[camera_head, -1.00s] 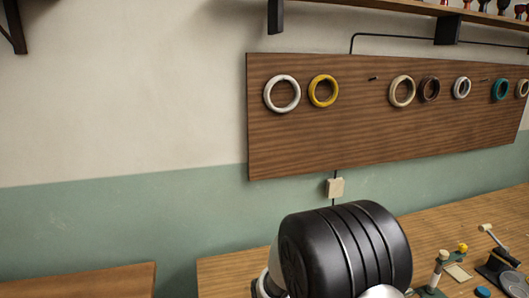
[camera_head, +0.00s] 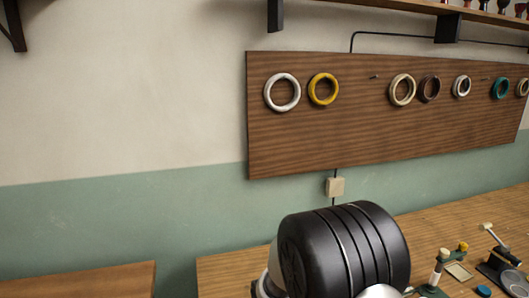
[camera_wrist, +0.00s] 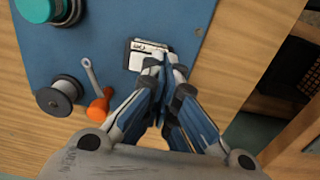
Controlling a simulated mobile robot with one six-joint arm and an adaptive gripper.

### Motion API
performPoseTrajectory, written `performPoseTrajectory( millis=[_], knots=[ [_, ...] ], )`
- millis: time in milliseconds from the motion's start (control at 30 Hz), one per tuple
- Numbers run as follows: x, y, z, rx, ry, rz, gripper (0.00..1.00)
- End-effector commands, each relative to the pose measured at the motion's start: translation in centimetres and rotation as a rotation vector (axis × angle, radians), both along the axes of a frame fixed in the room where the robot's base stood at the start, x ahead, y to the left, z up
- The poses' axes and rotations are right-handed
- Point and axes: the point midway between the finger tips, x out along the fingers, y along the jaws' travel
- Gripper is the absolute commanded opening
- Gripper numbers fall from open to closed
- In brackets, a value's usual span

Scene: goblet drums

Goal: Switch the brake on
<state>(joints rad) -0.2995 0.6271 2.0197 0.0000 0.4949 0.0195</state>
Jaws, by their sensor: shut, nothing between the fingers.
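The wrist view shows a blue panel (camera_wrist: 95,22) with controls on it. A pale rectangular plate (camera_wrist: 148,56) with dark markings and a dark edge lies near its right side. A lever with an orange knob (camera_wrist: 99,108) and a grey round spool-like part (camera_wrist: 58,97) sit lower left. I cannot tell for certain which control is the brake. My gripper (camera_wrist: 160,60) is shut and empty, with its fingertips at the plate's lower right, partly covering it. Whether they touch it is unclear. The gripper does not show in the head view.
A teal knob (camera_wrist: 36,10) is at the panel's top left. Wood surrounds the panel, and a dark opening (camera_wrist: 287,70) is at right. In the head view, rings hang on a wooden board (camera_head: 370,140). Small tools, including a yellow-topped one (camera_head: 463,247), stand on the bench (camera_head: 450,222).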

Motion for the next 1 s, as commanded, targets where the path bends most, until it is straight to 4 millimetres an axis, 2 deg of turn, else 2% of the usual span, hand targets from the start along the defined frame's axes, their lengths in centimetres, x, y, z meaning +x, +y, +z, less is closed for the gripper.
performPoseTrajectory(
  millis=[733,1000],
  knots=[
    [0.0,0.0,-1.2,0.000,0.000,0.000,0.00],
    [0.0,0.0,-0.2,0.000,-0.001,0.000,0.00]
  ],
)
